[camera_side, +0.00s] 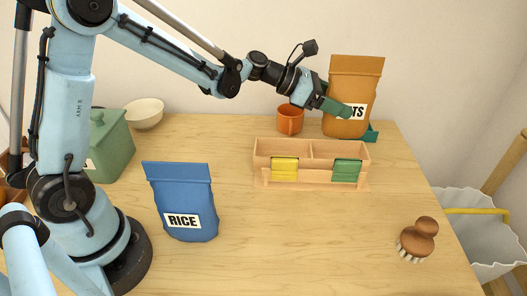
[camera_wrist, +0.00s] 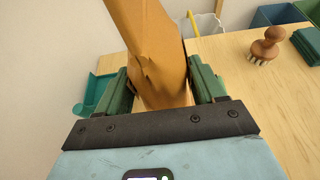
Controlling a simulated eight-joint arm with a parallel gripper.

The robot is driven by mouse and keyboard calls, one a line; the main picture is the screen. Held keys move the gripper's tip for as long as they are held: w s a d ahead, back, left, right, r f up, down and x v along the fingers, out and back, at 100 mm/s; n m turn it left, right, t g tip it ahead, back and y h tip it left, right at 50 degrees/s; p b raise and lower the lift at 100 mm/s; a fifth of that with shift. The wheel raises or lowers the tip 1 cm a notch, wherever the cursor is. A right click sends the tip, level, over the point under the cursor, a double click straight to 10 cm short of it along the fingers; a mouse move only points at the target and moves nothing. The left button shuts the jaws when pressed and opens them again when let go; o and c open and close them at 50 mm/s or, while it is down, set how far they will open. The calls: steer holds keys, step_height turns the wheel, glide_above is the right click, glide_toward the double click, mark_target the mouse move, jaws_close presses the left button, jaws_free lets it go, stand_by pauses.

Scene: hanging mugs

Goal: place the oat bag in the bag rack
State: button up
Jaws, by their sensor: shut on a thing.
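The oat bag (camera_side: 352,82) is orange-brown with a white label that ends in "TS", the rest hidden by my gripper. It is upright at the back right of the table, behind the rack. My gripper (camera_side: 338,107) is shut on it; the wrist view also shows the bag (camera_wrist: 150,55) between the two green fingers (camera_wrist: 160,88). I cannot tell whether its base touches the table. The bag rack (camera_side: 311,150) is a light wooden box with two compartments, which look empty.
A blue rice bag (camera_side: 182,200) stands at the front left. An orange mug (camera_side: 290,119) is behind the rack, and a teal dustpan-like thing (camera_side: 371,135) is beside the oat bag. A brush (camera_side: 416,240) lies at the front right. The table's middle front is clear.

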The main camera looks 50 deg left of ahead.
mark_target(330, 134)
step_height(330, 134, down, 9)
steer(key=shift+r, duration=0.1)
stand_by(0.4)
steer(key=o, duration=1.7)
steer(key=shift+f, duration=0.2)
steer(key=shift+c, duration=0.2)
